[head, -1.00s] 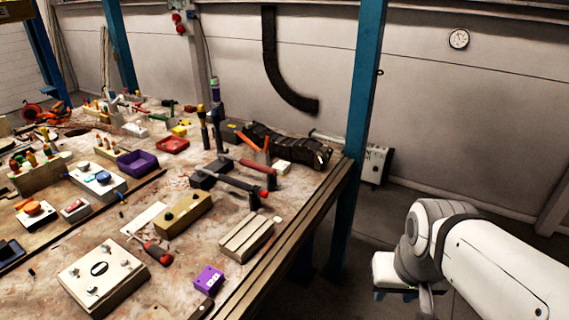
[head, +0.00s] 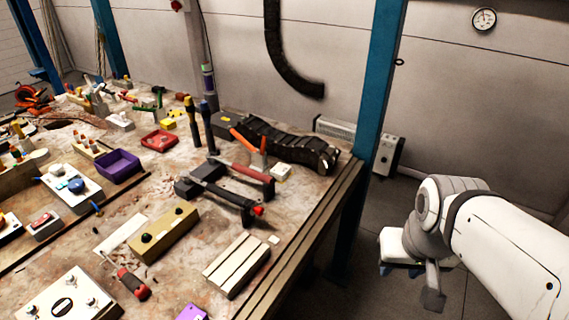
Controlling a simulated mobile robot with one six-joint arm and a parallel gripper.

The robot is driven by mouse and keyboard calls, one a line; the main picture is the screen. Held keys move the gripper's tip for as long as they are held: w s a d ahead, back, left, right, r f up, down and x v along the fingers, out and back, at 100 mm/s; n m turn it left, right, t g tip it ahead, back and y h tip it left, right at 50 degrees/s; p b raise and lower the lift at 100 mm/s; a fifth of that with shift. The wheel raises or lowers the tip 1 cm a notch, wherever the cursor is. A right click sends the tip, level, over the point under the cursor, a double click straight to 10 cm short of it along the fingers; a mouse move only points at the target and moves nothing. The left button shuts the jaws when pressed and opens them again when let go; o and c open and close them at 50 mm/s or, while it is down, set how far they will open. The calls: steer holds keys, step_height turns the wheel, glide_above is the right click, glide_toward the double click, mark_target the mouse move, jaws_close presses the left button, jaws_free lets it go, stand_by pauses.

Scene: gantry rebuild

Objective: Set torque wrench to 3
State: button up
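Two long tools lie side by side on a dark stand (head: 193,187) near the right side of the bench. One is a dark bar (head: 226,195) with a red end at its right. The other has a red handle (head: 250,173). The torque wrench is likely one of these, but I cannot tell which, and no scale or number is readable. My gripper (head: 410,268) hangs at the right, over the floor beyond the bench edge and well apart from both tools. Its fingers are small and partly hidden by my arm, so its opening is unclear.
The bench (head: 300,245) is crowded. A tan box with black knobs (head: 160,235), a ribbed pale block (head: 237,264) and a red-handled screwdriver (head: 132,282) lie in front of the tools. A dark cable chain (head: 285,143) lies behind. A blue post (head: 380,90) stands at the bench corner.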

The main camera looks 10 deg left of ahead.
mark_target(262, 213)
steer(key=shift+o, duration=0.2)
steer(key=shift+d, duration=0.1)
steer(key=shift+o, duration=0.6)
steer(key=shift+f, duration=0.1)
steer(key=w+a+f+m+g+y+p, duration=0.1)
steer(key=a+f+m+g+y, duration=0.15)
steer(key=a+m+y, duration=0.5)
steer(key=w+a+f+m+g+y+p, duration=0.2)
steer(key=a+g+y, duration=0.25)
steer(key=a, duration=0.65)
steer(key=w+a+f+m+t+y, duration=0.1)
steer(key=w+f+m+t, duration=0.1)
steer(key=w+m+t, duration=0.1)
steer(key=w+a+f+m+t+y+p, duration=0.1)
steer(key=w+f+m+t+y, duration=0.1)
steer(key=w+m+t, duration=0.2)
steer(key=w+f+m+t+y, duration=0.1)
steer(key=w+f+m+t, duration=0.2)
steer(key=w+m, duration=0.3)
steer(key=shift+w+a+t+y, duration=0.2)
steer(key=shift+a+t+y, duration=0.15)
steer(key=shift+t, duration=0.35)
steer(key=p+x, duration=0.2)
steer(key=x, duration=0.5)
steer(key=shift+w+a+f, duration=0.1)
steer(key=shift+w+a, duration=0.1)
steer(key=shift+a, duration=0.05)
